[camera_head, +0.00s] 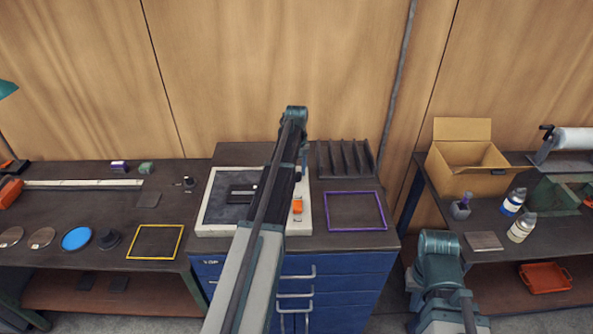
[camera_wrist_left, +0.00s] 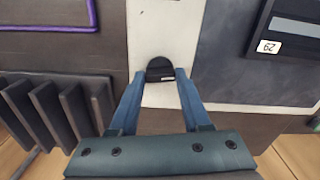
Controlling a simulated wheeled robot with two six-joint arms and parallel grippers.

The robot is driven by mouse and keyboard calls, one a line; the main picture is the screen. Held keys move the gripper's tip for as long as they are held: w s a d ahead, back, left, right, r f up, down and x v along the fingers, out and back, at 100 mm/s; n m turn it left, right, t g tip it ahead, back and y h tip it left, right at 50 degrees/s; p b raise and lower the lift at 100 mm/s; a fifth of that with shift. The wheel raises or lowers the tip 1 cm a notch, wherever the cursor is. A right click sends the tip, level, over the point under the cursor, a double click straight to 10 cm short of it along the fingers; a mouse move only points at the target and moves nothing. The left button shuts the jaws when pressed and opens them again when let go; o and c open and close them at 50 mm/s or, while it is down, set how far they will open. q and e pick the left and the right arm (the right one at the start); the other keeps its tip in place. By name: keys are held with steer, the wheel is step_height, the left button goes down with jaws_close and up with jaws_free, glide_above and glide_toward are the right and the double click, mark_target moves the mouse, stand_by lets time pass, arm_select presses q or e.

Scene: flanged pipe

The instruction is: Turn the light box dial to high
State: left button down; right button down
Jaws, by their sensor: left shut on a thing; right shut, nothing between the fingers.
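The light box (camera_head: 209,226) has a white frame and a dark panel and stands on the blue cabinet's top. The dial (camera_wrist_left: 160,69) is a small black knob on the white frame with a pale mark, seen in the left wrist view. My left gripper (camera_wrist_left: 160,80) is shut on the dial, one blue finger on each side. In the head view my left arm covers the dial and part of the light box. My right arm shows at the lower right of the head view, away from the light box; its fingers are not visible.
An orange switch (camera_head: 297,206) sits on the box's right frame. A dark slotted rack (camera_head: 345,158) and a purple-framed mat (camera_head: 356,211) are to the right. A cardboard box (camera_head: 465,165) stands on the right bench.

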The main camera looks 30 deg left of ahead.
mark_target(297, 173)
arm_select(q)
steer(key=m, duration=0.4)
steer(key=shift+m, duration=2.1)
steer(key=shift+c, duration=1.8)
jaws_free()
step_height(297, 173, up, 14)
steer(key=p, duration=1.3)
steer(key=shift+p, duration=0.4)
